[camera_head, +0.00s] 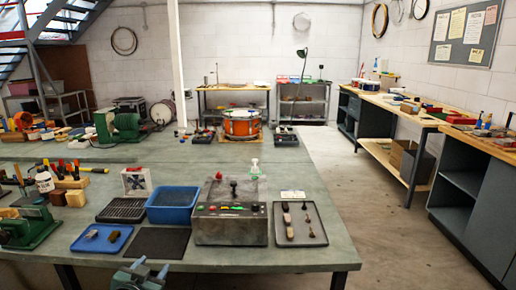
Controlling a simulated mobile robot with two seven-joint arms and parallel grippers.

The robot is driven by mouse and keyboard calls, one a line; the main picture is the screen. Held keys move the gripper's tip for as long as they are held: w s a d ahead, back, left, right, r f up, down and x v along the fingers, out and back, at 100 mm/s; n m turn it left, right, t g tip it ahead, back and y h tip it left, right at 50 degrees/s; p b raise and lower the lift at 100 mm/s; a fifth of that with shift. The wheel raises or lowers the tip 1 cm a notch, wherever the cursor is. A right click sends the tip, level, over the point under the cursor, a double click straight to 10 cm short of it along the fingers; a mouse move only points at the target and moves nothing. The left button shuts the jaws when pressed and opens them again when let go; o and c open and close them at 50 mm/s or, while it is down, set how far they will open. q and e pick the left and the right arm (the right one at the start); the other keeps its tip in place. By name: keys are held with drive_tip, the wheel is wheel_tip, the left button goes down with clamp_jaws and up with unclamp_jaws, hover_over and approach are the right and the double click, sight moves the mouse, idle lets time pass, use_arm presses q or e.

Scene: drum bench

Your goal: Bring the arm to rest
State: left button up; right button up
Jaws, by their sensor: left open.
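My right gripper does not show. The grey-green bench (300,261) stretches across the view.
A grey control box (231,224) stands near the front edge, beside a tray with tools (316,234). A blue bin (172,205), blue tray (102,250) and green machine (33,226) stand left. An orange drum (242,124) is farther back. The right floor (380,230) is clear.

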use_arm(q)
drive_tip(key=s+d+f+g+h, duration=0.1)
drive_tip(key=s+d+f, duration=0.3)
drive_tip(key=s, duration=0.6)
drive_tip(key=s+d+f+g+h, duration=0.1)
drive_tip(key=s+d+f, duration=0.3)
drive_tip(key=s, duration=0.6)
drive_tip(key=s+d+f+g+h, duration=0.1)
drive_tip(key=s+d+f, duration=0.3)
drive_tip(key=s, duration=0.5)
drive_tip(key=shift+s+d+n+g, duration=0.4)
drive_tip(key=shift+d+g, duration=0.2)
drive_tip(key=shift+g, duration=0.1)
drive_tip(key=shift+c, duration=0.3)
